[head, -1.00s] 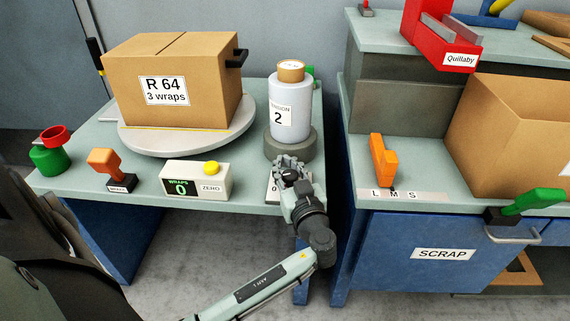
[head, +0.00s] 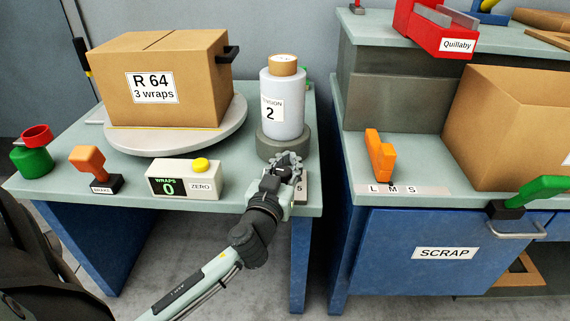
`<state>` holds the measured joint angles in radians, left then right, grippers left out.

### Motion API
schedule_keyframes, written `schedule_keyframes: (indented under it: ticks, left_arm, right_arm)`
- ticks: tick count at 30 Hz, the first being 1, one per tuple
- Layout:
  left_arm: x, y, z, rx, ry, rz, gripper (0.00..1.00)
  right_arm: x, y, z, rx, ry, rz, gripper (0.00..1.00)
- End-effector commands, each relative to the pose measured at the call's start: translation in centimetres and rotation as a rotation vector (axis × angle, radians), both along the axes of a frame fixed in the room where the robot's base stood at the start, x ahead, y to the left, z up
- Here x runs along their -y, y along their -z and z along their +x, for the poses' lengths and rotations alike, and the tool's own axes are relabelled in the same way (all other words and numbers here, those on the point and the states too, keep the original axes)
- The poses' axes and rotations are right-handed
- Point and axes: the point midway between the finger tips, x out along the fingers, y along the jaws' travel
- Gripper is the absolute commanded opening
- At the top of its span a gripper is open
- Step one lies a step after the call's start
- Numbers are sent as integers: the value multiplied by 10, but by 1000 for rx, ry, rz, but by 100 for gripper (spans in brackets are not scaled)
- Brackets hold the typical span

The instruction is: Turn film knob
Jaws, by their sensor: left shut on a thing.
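The film roll (head: 285,90) is a pale upright cylinder with a brown core on top and a label reading 2. It stands on a round grey base (head: 267,147) near the right end of the left table. My left gripper (head: 287,163) is right in front of that base, low over the table's front edge. Its fingers are shut on the film knob, which they hide. A small pale dial plate (head: 300,192) shows partly beside the fingers, with a mark like a 5. My right gripper is not in view.
A cardboard box (head: 205,75) marked R 64, 3 wraps, sits on a round turntable (head: 225,135). A wraps counter (head: 182,193) reading 0, an orange brake handle (head: 88,160) and a green-and-red item (head: 35,155) line the front. A gap separates the blue scrap cabinet (head: 400,280).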

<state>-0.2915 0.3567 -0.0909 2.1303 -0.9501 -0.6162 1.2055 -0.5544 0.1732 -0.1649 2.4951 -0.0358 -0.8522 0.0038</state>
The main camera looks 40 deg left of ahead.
Motion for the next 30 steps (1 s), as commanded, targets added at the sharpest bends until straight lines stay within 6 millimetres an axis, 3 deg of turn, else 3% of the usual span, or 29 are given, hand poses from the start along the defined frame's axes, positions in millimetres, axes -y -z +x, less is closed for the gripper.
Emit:
schedule_keyframes:
  ticks: [9, 26, 27, 30]
  left_arm:
    - [5, 0, 1, -1, 133, 0, 0]
    - [7, 0, 2, -1, 163, -1, 0]
    - [7, 0, 2, -1, 163, -1, 27]
    - [6, 0, 2, -1, 162, -1, 40]
  right_arm:
    - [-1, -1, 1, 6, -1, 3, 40]
    - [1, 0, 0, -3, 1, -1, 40]
    - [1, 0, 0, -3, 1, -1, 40]
    - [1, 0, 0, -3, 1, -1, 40]
